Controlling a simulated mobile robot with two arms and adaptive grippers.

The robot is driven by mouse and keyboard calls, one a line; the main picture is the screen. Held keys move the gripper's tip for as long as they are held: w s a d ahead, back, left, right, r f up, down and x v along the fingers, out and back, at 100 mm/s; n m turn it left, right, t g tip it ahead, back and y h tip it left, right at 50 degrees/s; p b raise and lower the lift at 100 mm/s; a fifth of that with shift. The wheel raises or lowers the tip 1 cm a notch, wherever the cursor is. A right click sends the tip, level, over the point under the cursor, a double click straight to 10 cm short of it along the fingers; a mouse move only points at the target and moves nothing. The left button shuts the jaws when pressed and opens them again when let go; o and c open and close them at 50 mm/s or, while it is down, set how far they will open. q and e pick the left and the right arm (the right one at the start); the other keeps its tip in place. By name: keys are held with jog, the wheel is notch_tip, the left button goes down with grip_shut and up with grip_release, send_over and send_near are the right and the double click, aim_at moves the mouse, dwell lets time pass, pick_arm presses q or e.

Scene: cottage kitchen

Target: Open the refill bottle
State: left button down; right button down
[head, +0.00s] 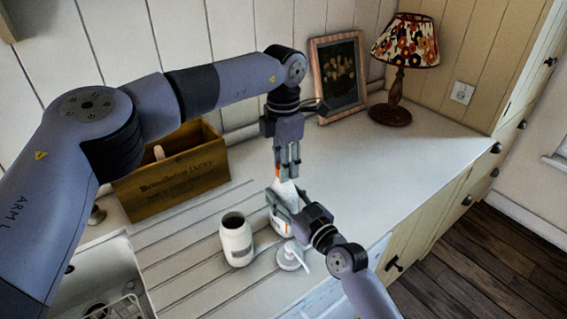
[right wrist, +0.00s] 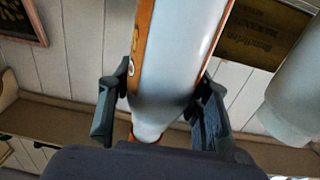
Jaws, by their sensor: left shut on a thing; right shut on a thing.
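The refill bottle (head: 285,190) is white with orange parts and stands out above the counter in the head view. My right gripper (head: 281,207) is shut on its body from the front right. The right wrist view shows the white and orange bottle (right wrist: 175,60) between the two fingers of my right gripper (right wrist: 160,95). My left gripper (head: 287,172) points straight down from above and is shut at the bottle's top, where a bit of orange shows between its fingers. The fingers hide most of the cap, so I cannot tell whether it is loose.
An open white jar (head: 237,241) with a dark mouth stands left of the bottle. A white pump top (head: 292,257) lies on the counter (head: 430,150) near its front. A wooden crate (head: 175,180), framed picture (head: 340,80) and lamp (head: 403,60) stand behind. A sink (head: 100,275) is at left.

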pick_arm(q)
jog(key=n, duration=2.2)
jog(key=shift+r, duration=0.1)
jog(key=n, duration=0.6)
jog(key=shift+r, duration=0.2)
jog(key=shift+r, duration=0.9)
